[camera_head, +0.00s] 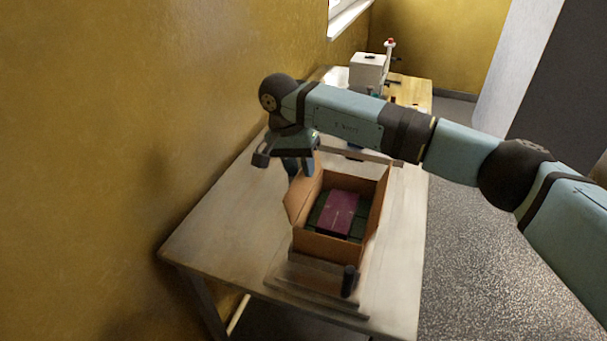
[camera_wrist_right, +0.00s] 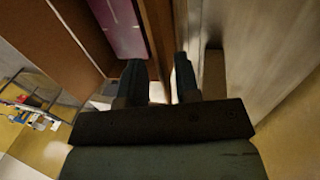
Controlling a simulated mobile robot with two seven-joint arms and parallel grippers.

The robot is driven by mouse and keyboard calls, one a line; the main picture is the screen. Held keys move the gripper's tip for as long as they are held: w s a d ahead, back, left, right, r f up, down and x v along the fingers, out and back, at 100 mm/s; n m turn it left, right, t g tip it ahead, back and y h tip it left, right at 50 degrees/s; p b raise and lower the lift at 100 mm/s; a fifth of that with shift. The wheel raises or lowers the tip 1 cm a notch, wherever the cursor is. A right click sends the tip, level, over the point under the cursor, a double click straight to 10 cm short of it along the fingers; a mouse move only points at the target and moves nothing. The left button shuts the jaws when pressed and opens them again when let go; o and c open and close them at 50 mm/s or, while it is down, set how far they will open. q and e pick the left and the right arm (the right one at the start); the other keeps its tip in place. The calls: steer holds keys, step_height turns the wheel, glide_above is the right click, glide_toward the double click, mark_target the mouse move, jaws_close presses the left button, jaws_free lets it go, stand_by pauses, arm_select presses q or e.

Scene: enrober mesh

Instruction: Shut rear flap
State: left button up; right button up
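An open brown cardboard box (camera_head: 324,247) stands on the table with a magenta packet (camera_head: 338,213) on dark green contents. Its left flap (camera_head: 299,203) and right flap (camera_head: 379,199) stand up and lean outward. My right gripper (camera_head: 292,170) points down at the box's rear left corner. In the right wrist view, its two fingers (camera_wrist_right: 162,82) are apart, with a brown panel beside or between them; contact cannot be told. The magenta packet (camera_wrist_right: 118,26) shows there too. My left gripper is out of view.
The box sits on a stepped base with a dark upright knob (camera_head: 349,281) in front. A long thin bar (camera_head: 372,156) lies behind the box. A white machine (camera_head: 368,72) stands farther back. The wooden table (camera_head: 225,210) is clear to the left, beside the yellow wall.

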mark_target(305, 182)
steer(key=shift+x, duration=1.1)
steer(key=shift+d+f, duration=0.1)
steer(key=shift+f, duration=0.3)
steer(key=shift+c, duration=0.3)
steer(key=c, duration=0.3)
jaws_close()
